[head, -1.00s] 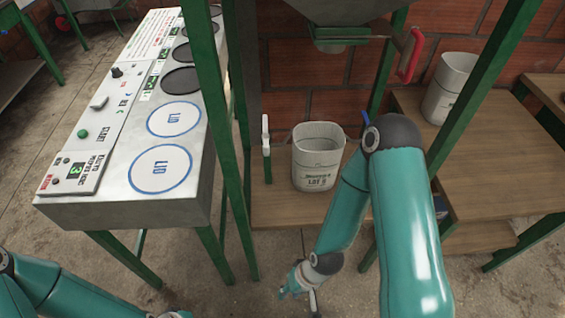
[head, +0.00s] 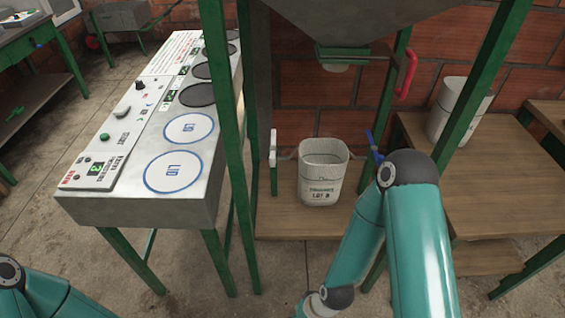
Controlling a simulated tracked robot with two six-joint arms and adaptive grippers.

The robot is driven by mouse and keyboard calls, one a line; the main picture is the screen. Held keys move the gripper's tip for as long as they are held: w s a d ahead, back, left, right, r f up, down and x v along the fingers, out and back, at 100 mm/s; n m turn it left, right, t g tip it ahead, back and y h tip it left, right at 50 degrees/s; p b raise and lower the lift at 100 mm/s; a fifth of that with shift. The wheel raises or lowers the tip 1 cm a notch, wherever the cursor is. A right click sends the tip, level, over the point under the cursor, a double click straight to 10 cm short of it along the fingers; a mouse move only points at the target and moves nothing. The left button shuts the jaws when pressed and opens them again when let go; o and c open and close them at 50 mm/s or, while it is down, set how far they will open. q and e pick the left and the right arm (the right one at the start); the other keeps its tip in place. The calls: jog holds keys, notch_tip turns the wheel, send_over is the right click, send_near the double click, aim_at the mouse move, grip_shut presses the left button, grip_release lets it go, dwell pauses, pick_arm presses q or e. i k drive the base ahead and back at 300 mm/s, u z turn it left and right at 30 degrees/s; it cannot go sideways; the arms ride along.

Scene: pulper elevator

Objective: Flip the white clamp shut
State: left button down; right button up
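The white clamp (head: 273,148) stands upright on a short green post (head: 274,180), just left of a white bucket (head: 323,172). A thin grey piece shows between the clamp and the bucket; I cannot tell if it touches the bucket. A blue clamp (head: 373,146) sits on the right side of the bucket, partly behind my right arm. My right arm comes down in front of the shelf at the right, and its gripper is below the bottom edge. Only a part of my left arm shows at the bottom left; its gripper is out of view.
The bucket stands on a low wooden shelf (head: 285,222) under a metal hopper (head: 350,22) with a red handle (head: 405,73). Green frame legs (head: 232,130) stand close to the white clamp. A control panel table (head: 140,205) is at the left. Another bucket (head: 455,108) stands at the right.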

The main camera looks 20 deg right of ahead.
aim_at(273, 149)
jog(key=z, duration=2.35)
jog(key=i, duration=0.1)
jog(key=u, duration=3.4)
jog(key=k, duration=1.2)
jog(key=z, duration=1.15)
jog(key=i, duration=1)
jog(key=u, duration=0.05)
